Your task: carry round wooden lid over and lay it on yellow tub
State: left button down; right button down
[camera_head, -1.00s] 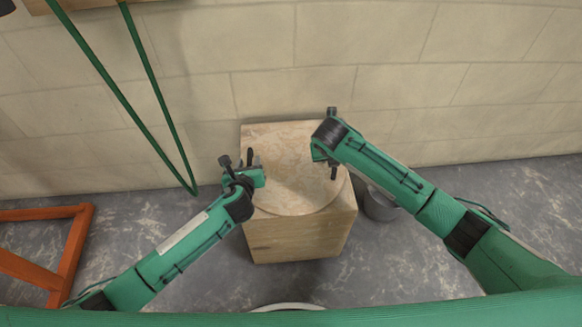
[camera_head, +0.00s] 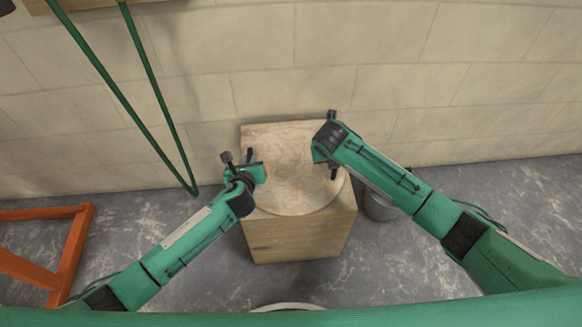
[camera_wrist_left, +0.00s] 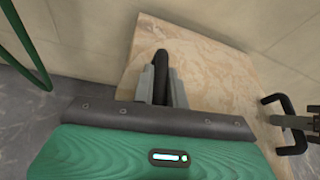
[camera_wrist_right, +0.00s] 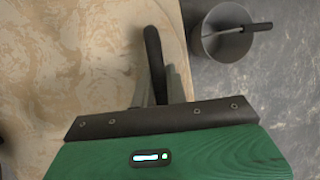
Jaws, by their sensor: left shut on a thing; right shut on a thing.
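The round wooden lid (camera_head: 295,195), pale with swirling grain, lies flat on a wooden block (camera_head: 297,242) by the wall. It has a dark handle on its left and another on its right. My left gripper (camera_head: 254,166) is shut on the left handle, which shows between the fingers in the left wrist view (camera_wrist_left: 160,72). My right gripper (camera_head: 328,160) is shut on the right handle, which also shows in the right wrist view (camera_wrist_right: 154,62). A pale rim (camera_head: 288,307) shows at the bottom of the head view, mostly hidden. I cannot make out a yellow tub.
A grey bucket (camera_head: 381,208) stands close to the block's right side; in the right wrist view a tool lies across it (camera_wrist_right: 228,32). An orange frame (camera_head: 70,255) stands at left. Green lines (camera_head: 160,100) hang by the wall (camera_head: 400,60). Open floor lies in front.

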pick_arm(q)
jog(key=shift+r, duration=0.2)
pick_arm(e)
jog(key=shift+r, duration=0.15)
